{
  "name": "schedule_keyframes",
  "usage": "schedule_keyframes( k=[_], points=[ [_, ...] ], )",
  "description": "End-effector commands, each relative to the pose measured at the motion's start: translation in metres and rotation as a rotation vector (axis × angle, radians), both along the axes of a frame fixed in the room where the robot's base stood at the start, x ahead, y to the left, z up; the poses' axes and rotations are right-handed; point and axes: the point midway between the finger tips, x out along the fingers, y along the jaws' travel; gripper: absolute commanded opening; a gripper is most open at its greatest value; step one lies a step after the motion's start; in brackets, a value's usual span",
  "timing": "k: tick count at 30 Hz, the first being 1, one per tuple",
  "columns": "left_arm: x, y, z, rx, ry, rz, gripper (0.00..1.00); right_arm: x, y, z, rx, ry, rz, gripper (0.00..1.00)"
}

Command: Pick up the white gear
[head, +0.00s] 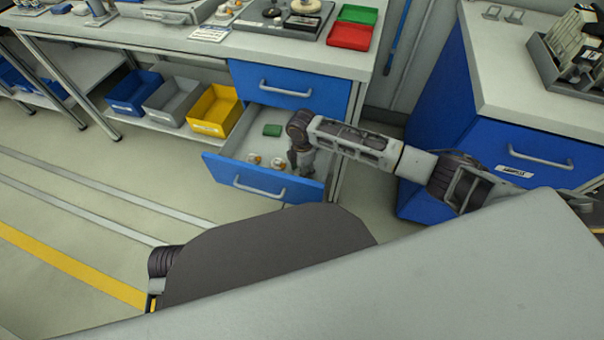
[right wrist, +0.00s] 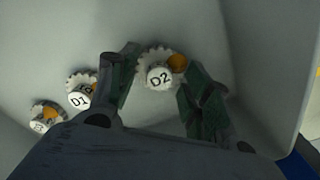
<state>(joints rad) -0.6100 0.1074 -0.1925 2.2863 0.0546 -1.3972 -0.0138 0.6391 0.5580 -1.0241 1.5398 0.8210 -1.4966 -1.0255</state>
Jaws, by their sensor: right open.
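In the right wrist view a white gear with a D2 label and an orange part (right wrist: 157,78) lies on the light drawer floor. A second white gear, labelled D1 (right wrist: 82,93), lies to its left. A third white gear (right wrist: 45,116) lies further left, its label hard to read. In the head view, white gears (head: 253,159) show in the open drawer (head: 245,179). My right gripper (right wrist: 158,66) is open, one finger on each side of the D2 gear. It also shows in the head view (head: 300,168), reaching down into the drawer. My left gripper is not in view.
The drawer walls stand close around my right gripper. Blue, grey and yellow bins (head: 215,110) sit on a low shelf at left. A blue cabinet (head: 515,150) stands at right.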

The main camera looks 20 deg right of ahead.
Motion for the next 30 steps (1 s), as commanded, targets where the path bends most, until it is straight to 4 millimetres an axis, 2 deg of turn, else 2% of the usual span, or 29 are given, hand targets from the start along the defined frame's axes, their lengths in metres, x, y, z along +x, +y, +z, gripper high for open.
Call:
schedule_keyframes(
  k=[5, 17, 25, 30],
  points=[
    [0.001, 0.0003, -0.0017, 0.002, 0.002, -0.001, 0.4, -0.0001, 0.0, 0.0001, 0.0, 0.0, 0.0, 0.49],
    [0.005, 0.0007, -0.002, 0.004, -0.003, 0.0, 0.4, -0.0001, -0.0001, 0.0001, 0.0, 0.0, 0.0, 0.0],
    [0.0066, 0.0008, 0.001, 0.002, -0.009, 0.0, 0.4, 0.0, -0.0001, 0.0011, 0.0, 0.0, 0.0, 0.0],
    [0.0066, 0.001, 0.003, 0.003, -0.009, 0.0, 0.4, 0.0002, -0.0001, 0.0084, 0.0, 0.0, 0.0, 0.0]
  ],
)
